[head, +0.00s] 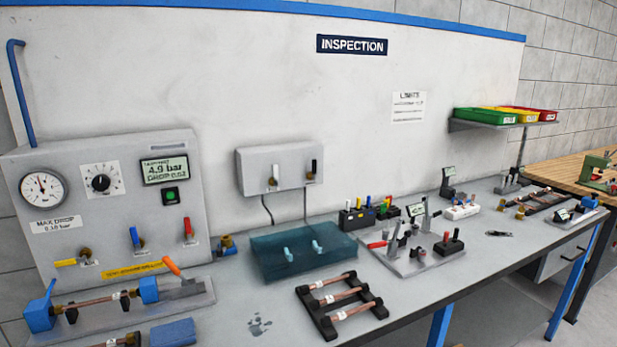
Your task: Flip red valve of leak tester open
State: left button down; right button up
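The leak tester (110,215) is a grey cabinet at the left of the bench. Its red valve (189,228) is at the right of the lower front, with the lever pointing up. Beside it, the blue valve lever (135,236) points up, and the yellow valve lever (66,262) lies sideways. The tester has a round gauge (43,187), a dial (101,182) and a display (165,170) that reads about 4.9 bar. A copper tube (100,305) sits between blue end blocks in front of the tester. Neither gripper shows.
An orange lever (172,265) sticks up below the red valve. A teal water tank (303,250) stands to the right, with a rack of copper tubes (342,300) in front. A blue block (172,333) is at the front edge. Open bench (245,295) lies between tester and rack.

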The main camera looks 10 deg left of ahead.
aim_at(186, 220)
jog(key=i+u, duration=0.2)
jog(key=u, duration=0.15)
jog(key=i+j+u, duration=0.1)
jog(key=u, duration=0.25)
jog(key=i+u, duration=0.35)
jog(key=k+j, duration=0.2)
jog(key=k, duration=0.3)
